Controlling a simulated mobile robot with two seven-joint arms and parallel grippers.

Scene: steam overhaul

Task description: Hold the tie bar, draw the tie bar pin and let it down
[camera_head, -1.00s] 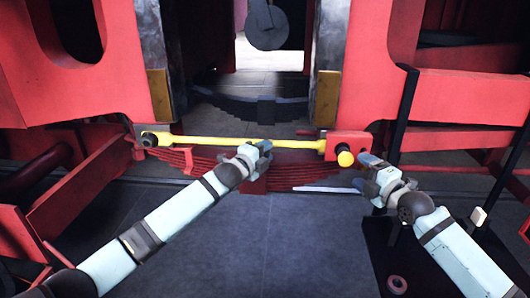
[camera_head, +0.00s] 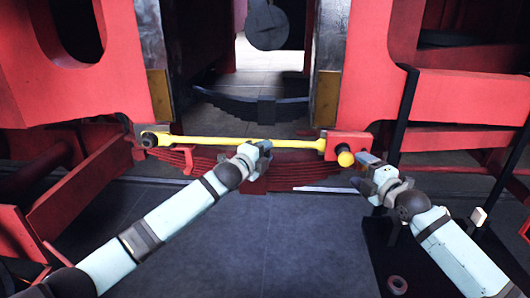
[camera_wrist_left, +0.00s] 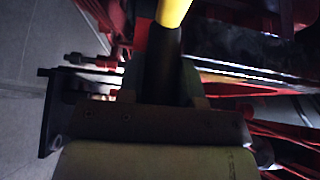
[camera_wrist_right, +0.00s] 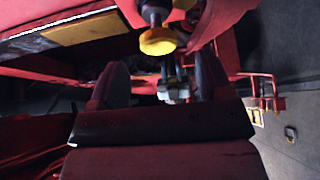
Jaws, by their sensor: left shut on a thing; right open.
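The yellow tie bar (camera_head: 215,141) spans the gap between the two red frame legs, roughly level. Its left end is at a dark bolt (camera_head: 149,140). Its right end meets a red block (camera_head: 347,139). My left gripper (camera_head: 262,147) is shut on the bar right of its middle; a yellow stretch of bar (camera_wrist_left: 173,12) shows in the left wrist view. The tie bar pin's yellow round head (camera_head: 345,158) sticks out below the red block and shows in the right wrist view (camera_wrist_right: 157,42). My right gripper (camera_head: 362,160) is open just right of the pin head, apart from it.
A red leaf spring (camera_head: 205,162) lies behind and below the bar. A dark stand with a post (camera_head: 404,115) and a base holding a small ring (camera_head: 397,284) stands at right. The grey floor (camera_head: 240,245) below the bar is clear.

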